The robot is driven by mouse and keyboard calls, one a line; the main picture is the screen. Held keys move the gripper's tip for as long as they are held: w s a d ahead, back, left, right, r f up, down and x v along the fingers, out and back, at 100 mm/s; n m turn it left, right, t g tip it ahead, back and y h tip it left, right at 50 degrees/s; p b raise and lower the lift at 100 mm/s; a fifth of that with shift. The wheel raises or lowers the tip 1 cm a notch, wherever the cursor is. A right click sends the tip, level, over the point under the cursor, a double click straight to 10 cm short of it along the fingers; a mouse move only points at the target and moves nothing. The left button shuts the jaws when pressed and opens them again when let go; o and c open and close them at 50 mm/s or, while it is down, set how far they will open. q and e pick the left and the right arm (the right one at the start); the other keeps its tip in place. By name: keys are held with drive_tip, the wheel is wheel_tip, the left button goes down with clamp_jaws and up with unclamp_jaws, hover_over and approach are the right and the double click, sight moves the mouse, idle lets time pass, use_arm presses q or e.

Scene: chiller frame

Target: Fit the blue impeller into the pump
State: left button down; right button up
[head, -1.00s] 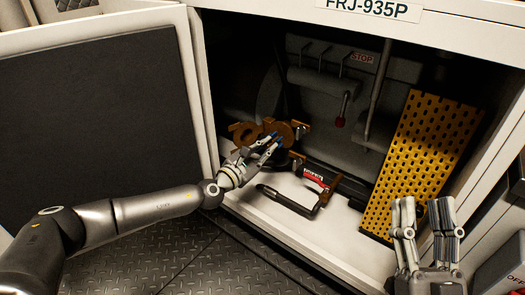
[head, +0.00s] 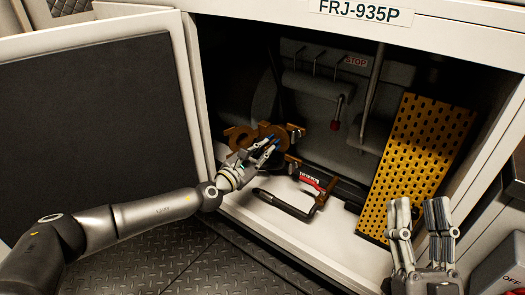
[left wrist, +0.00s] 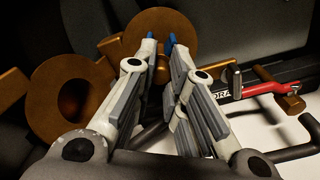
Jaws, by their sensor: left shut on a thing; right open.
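My left gripper (head: 272,142) reaches into the open cabinet and is shut on a small brown knob (left wrist: 162,68), at the middle of a round bronze-brown disc (left wrist: 178,30). In the left wrist view its fingers (left wrist: 158,44) close around the knob from both sides. Small blue patches show at the fingertips; I cannot tell whether they belong to the fingers or to another part. A second brown ring-shaped part (left wrist: 70,98) with a dark hole lies left of the disc. I cannot make out a blue impeller for certain. My right gripper (head: 420,205) is open and empty at the lower right.
A tool with a black handle (head: 285,204) and a red label (head: 310,180) lies on the white cabinet floor, right of my left gripper. A yellow perforated panel (head: 415,150) leans at the right. A lever with a red knob (head: 335,126) hangs behind. The open door (head: 90,130) stands left.

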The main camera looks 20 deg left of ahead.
drive_tip(key=shift+w+f+g, duration=0.15)
drive_tip(key=shift+f+g, duration=0.15)
drive_tip(key=shift+f, duration=0.25)
drive_tip(key=shift+r, duration=0.2)
drive_tip(key=shift+w+f, duration=0.2)
drive_tip(key=shift+f, duration=0.05)
drive_tip(key=shift+f, duration=0.1)
idle(0.6)
drive_tip(key=shift+w+f+g, duration=0.25)
drive_tip(key=shift+f+g, duration=0.2)
drive_tip(key=shift+g, duration=0.05)
drive_tip(key=shift+r, duration=0.1)
